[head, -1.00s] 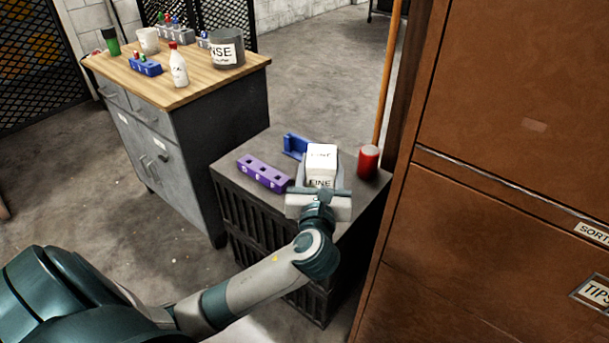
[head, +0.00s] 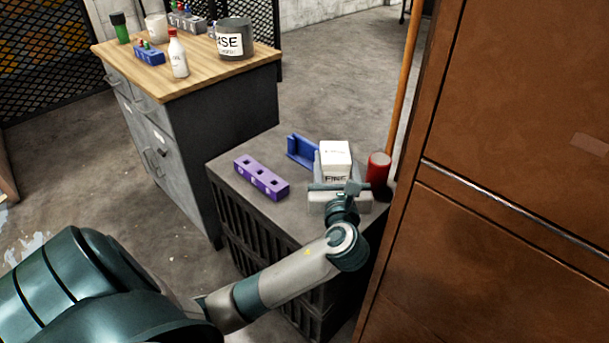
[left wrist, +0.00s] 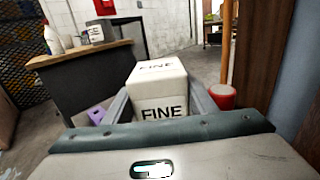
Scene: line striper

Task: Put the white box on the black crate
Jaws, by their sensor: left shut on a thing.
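The white box (head: 336,154), lettered "FINE", is between the fingers of my left gripper (head: 335,168), over the right part of the black crate's top. In the left wrist view the white box (left wrist: 158,88) stands upright between the two grey fingers (left wrist: 160,103), which are shut on it. The black crate (head: 228,174) has a flat dark top and slatted sides. Whether the box's underside touches the crate is hidden by the gripper. My right gripper is not in view.
On the crate are a purple block with holes (head: 261,177), a blue holder (head: 301,151) and a red cylinder (head: 378,167) close right of the gripper. A brown cabinet (head: 490,200) rises at the right. A wood-topped workbench (head: 195,75) stands behind left.

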